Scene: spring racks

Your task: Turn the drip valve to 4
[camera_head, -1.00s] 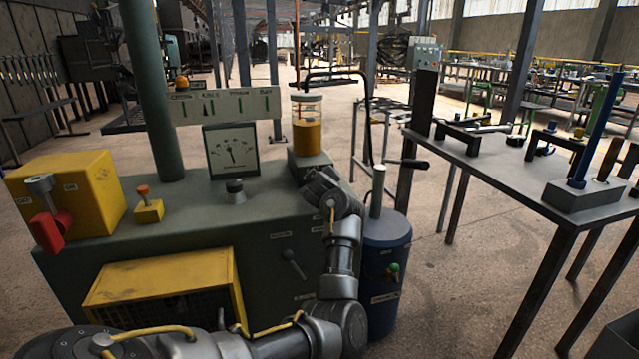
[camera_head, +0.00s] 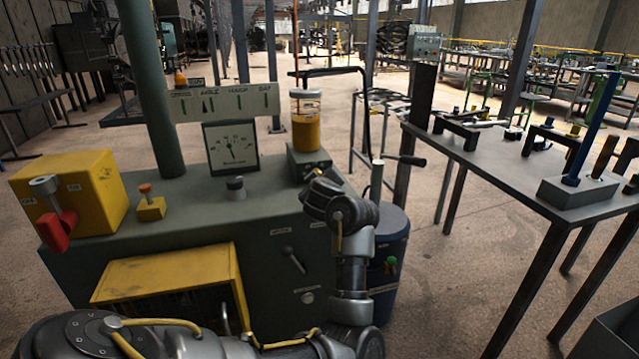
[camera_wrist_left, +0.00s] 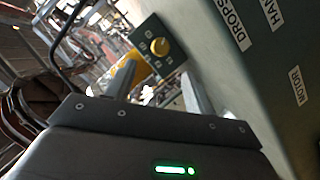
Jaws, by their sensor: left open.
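In the head view the box (camera_head: 312,162) stands under a glass jar of amber oil (camera_head: 306,130), at the right end of the green cabinet; the knob is hidden there. My left gripper (camera_wrist_left: 158,88) is open and empty, its fingers pointing toward the knob, apart from it. My right gripper is not in view.
A blue drum (camera_head: 392,235) stands close right of my arm. A workbench (camera_head: 470,160) is farther right.

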